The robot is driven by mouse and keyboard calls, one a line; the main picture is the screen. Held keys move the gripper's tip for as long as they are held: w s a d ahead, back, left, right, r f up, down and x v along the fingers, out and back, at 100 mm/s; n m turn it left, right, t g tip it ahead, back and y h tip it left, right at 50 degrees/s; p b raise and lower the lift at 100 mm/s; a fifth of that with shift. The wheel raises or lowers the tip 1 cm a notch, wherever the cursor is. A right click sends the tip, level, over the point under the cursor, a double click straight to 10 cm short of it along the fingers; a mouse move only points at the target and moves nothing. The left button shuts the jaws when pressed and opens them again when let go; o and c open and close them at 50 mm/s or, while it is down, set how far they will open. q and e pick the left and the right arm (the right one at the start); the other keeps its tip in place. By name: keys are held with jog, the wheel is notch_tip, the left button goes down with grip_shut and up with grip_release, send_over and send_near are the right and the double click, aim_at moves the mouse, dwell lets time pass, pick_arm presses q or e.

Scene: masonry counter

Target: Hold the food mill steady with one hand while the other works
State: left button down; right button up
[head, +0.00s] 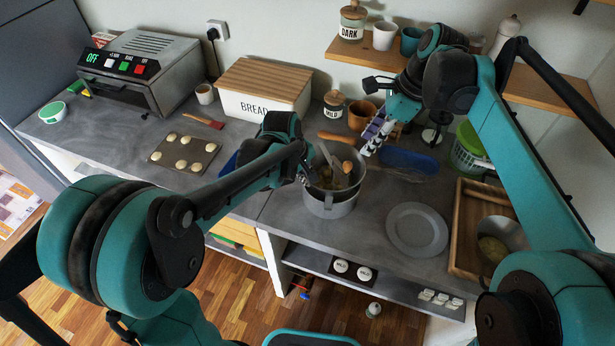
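The food mill (340,176) is a grey metal bowl set on a grey pot (331,208) at the middle of the counter. A wooden crank knob (347,167) stands up in it, and brownish food shows inside. My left gripper (305,176) is at the mill's left rim. Its fingers are mostly hidden by my wrist, so I cannot tell whether they touch or grip the rim. My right gripper (372,142) hangs behind and to the right of the mill, above the counter and apart from the knob. Its fingers appear side-on, so their opening is unclear.
A grey plate (417,229) and a wooden tray (467,256) with a metal pot (500,240) lie to the right. A blue dish (408,161) and green basket (468,150) stand behind. A bread box (264,92), cookie sheet (184,153) and toaster oven (160,75) are left.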

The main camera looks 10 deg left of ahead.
aim_at(348, 162)
dwell(0.3)
jog(key=shift+o, duration=0.9)
jog(key=a+n+h, duration=0.1)
jog(key=n, duration=0.7)
jog(key=a+n+h, duration=0.1)
jog(key=n, duration=0.8)
jog(key=a+n+h, duration=0.1)
jog(key=n, duration=0.7)
jog(key=shift+w+a+f+n, duration=0.15)
jog(key=shift+f+n, duration=0.1)
jog(key=shift+n, duration=0.15)
jog(key=n, duration=0.4)
jog(key=shift+a+h, duration=0.3)
jog(key=n, duration=0.3)
jog(key=shift+w+a+n, duration=0.1)
jog(key=shift+a+n, duration=0.05)
jog(key=shift+n, duration=0.25)
jog(key=shift+f, duration=4.95)
